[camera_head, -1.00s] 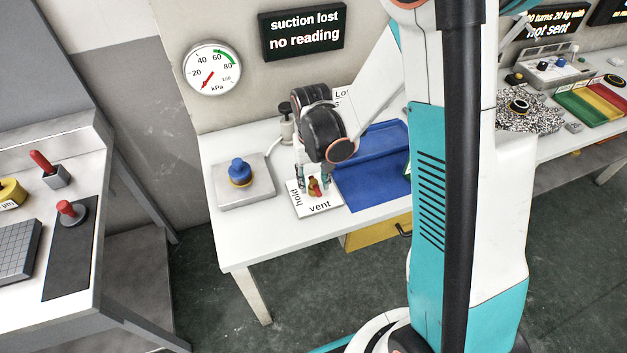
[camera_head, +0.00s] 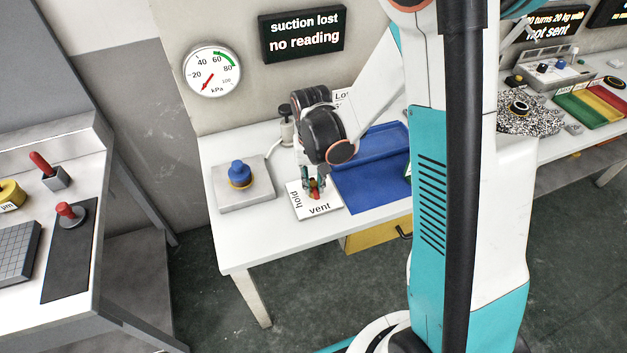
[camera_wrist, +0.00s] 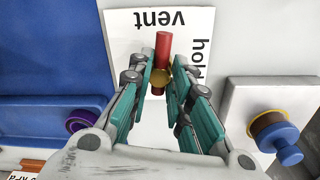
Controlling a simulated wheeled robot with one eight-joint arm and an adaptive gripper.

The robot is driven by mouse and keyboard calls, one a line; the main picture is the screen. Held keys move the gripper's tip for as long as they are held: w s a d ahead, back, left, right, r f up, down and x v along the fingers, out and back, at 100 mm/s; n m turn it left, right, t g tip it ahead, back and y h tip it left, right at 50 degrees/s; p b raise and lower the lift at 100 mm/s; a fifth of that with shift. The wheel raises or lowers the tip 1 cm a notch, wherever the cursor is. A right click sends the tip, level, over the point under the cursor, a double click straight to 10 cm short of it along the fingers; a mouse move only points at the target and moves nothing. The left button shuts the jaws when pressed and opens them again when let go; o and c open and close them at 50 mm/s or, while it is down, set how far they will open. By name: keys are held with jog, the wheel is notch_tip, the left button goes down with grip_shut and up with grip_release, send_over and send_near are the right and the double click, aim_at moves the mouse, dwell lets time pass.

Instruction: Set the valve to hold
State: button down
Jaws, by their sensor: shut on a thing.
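The valve (camera_wrist: 163,45) has a red lever and a brass-coloured body, and sits on a white plate (camera_wrist: 118,55) printed "vent" and "hold". In the wrist view the lever points toward the word "vent". The valve also shows small under my gripper in the head view (camera_head: 315,195). My gripper (camera_wrist: 163,78) comes down over the valve, with its teal fingers on both sides, and is shut on it. The fingers partly hide the valve body and the word "hold" in the wrist view.
A blue knob (camera_head: 239,170) on a grey block stands left of the plate, and a blue tray (camera_head: 370,175) lies to the right. A gauge (camera_head: 212,70) has its red needle low. A sign (camera_head: 303,33) reads "suction lost no reading".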

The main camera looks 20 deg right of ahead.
jog(key=m, duration=0.4)
jog(key=shift+b, duration=0.4)
jog(key=m, duration=0.4)
jog(key=shift+m+b, duration=0.35)
jog(key=shift+m, duration=0.05)
jog(key=m, duration=0.4)
jog(key=shift+w+m+b, duration=0.1)
jog(key=shift+m+b, duration=0.25)
jog(key=shift+m, duration=1.55)
jog(key=c, duration=1.4)
grip_release()
jog(key=shift+a, duration=0.1)
jog(key=shift+c, duration=0.2)
